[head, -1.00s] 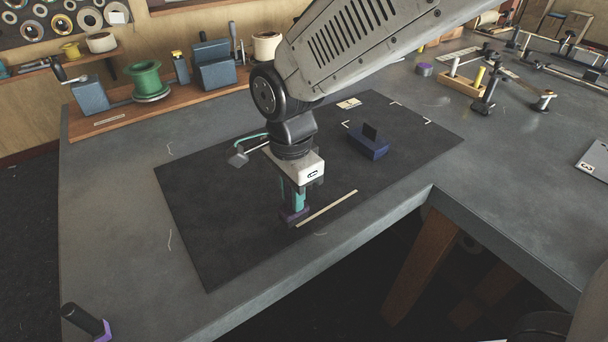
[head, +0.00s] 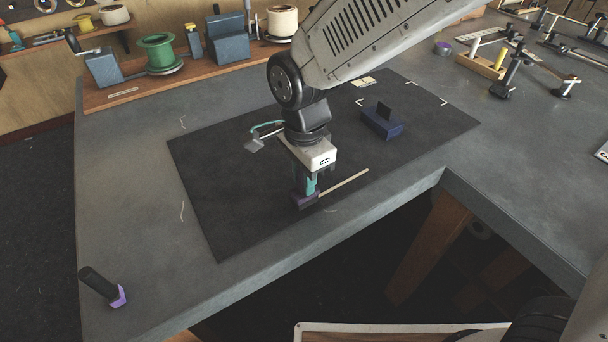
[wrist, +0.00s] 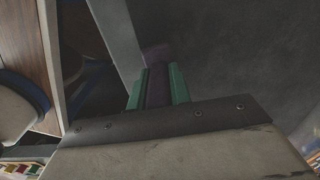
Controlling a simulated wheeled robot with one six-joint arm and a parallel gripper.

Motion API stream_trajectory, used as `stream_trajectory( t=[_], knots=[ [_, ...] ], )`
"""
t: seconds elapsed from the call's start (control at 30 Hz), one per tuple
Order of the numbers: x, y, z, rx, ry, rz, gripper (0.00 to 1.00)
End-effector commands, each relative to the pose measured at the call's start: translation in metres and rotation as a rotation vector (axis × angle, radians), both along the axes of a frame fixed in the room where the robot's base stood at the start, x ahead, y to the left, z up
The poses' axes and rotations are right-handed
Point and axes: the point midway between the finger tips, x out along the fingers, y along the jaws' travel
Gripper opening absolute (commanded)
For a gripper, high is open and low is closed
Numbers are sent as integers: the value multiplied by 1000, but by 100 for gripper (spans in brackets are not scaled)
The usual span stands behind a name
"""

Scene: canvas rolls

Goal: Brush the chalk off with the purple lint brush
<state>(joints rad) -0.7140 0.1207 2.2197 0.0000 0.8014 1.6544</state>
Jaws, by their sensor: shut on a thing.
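My gripper (head: 306,186) has teal fingers and is shut on a dark purple brush (head: 306,201), low over the black mat near its front edge. In the wrist view the brush (wrist: 158,86) is upright between the two teal fingers. The brush head seems to touch the mat, but the contact is too dark to confirm. A pale straight strip (head: 345,182), which looks like the chalk, runs from beside the brush up to the right. A second brush (head: 118,296), with a black handle and light purple head, lies at the bench's front left corner.
The black mat (head: 235,215) lies on the grey bench (head: 130,200). A blue block with a black upright plate (head: 382,124) sits on it near white corner marks. A wooden shelf (head: 115,98) with spools is at the back left. The mat's left part is clear.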

Motion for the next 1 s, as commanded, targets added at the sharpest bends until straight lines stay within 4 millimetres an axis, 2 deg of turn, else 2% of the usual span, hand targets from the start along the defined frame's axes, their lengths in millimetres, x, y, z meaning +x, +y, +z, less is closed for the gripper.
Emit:
stream_trajectory(
  t=[0.77, 1.0],
  knots=[
    [0, 0, -11, 0, 0, 0, 0],
    [6, -9, -11, 0, 0, -3, 0]
  ],
)
